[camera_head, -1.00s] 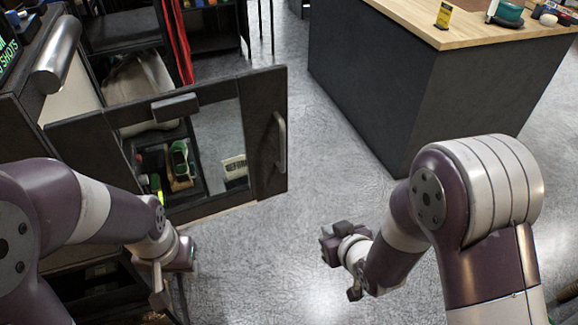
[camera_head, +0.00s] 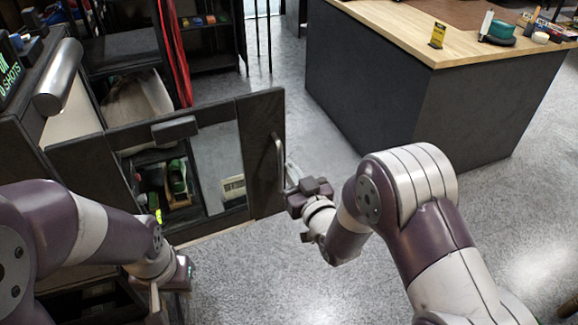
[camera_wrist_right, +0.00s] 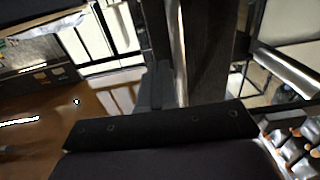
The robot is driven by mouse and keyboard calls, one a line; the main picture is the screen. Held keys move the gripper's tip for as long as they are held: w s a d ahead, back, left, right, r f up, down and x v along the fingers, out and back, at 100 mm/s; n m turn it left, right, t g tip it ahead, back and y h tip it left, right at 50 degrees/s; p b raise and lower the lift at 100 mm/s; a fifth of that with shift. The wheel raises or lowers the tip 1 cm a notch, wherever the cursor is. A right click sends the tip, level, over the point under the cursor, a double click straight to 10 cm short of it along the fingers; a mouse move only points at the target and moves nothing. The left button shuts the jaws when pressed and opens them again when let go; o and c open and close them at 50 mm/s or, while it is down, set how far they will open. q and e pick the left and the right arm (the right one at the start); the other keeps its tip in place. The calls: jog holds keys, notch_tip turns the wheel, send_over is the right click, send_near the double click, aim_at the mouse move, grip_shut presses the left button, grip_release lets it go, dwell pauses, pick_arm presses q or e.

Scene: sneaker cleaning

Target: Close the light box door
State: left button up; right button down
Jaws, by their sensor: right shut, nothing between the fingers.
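The light box door (camera_head: 262,178) is a dark framed panel with a clear window, standing swung out from the light box (camera_head: 70,118) on the left. A metal bar handle (camera_head: 280,160) is on its right end. My right gripper (camera_head: 297,192) is shut and empty, close beside the handle and the door's free edge; I cannot tell if it touches. In the right wrist view its fingers (camera_wrist_right: 158,86) are beside a dark upright panel that looks like the door (camera_wrist_right: 207,62). My left gripper (camera_head: 172,280) is low at the left, below the door; its fingers are unclear.
A dark counter with a wooden top (camera_head: 430,38) stands at the back right. A green sneaker (camera_head: 177,177) shows through the door's window. A red cloth (camera_head: 174,50) hangs behind the door. Grey floor (camera_head: 245,265) is clear in front of the door.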

jog(key=shift+x, duration=0.9)
jog(key=shift+w, duration=0.1)
